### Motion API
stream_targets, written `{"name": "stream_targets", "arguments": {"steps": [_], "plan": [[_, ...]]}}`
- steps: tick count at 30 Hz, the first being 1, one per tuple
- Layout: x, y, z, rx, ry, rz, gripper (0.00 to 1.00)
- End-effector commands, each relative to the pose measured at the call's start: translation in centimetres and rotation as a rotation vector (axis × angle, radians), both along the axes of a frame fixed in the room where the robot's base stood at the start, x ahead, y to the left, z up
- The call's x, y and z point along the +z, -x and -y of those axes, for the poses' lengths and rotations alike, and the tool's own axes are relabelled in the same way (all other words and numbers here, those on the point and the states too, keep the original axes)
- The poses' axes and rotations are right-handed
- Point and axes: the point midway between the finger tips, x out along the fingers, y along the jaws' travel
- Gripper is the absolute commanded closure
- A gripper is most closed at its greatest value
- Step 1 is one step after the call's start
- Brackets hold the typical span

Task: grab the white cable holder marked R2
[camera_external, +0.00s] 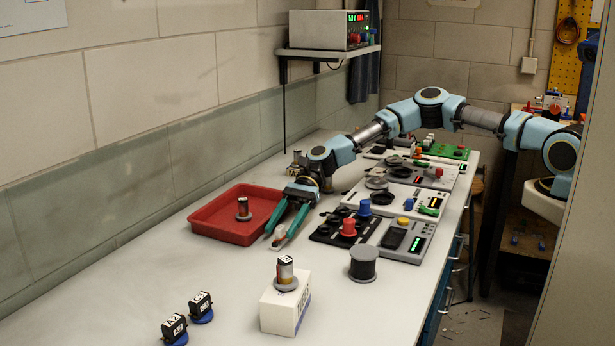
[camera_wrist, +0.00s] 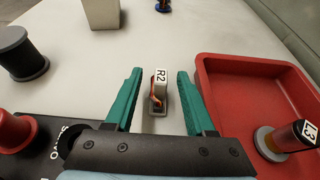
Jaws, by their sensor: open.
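The white cable holder marked R2 (camera_wrist: 160,76) stands on the bench in the wrist view, with an orange cable showing on its side. It lies between the two teal fingers of my gripper (camera_wrist: 159,92), with a gap on each side. In the external view my gripper (camera_external: 279,236) reaches down to the bench with its fingers apart. The white holder (camera_external: 281,241) shows there only in part, between the fingers and low on the bench. My gripper is open and empty.
A red tray (camera_external: 207,226) lies beside the gripper, with a holder marked L3 (camera_wrist: 291,138) in it. Control panels (camera_external: 407,241) and a dark spool (camera_external: 363,266) stand to the right. A white box (camera_external: 281,313) bears another holder. Two blue-based holders (camera_external: 201,308) stand at front left.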

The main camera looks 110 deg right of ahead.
Motion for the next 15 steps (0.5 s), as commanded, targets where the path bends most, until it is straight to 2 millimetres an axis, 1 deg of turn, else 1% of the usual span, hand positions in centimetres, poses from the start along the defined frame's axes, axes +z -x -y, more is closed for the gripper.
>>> {"name": "stream_targets", "arguments": {"steps": [1,7,10,15], "plan": [[0.0,-0.5,-0.6,0.002,-0.003,0.000,0.45],[-1.3,-2.2,-2.1,0.001,-0.002,0.000,0.45],[-1.7,-2.6,-2.5,0.001,0.000,0.000,0.45],[-1.8,-2.7,-2.5,0.000,0.001,-0.001,0.45]]}}
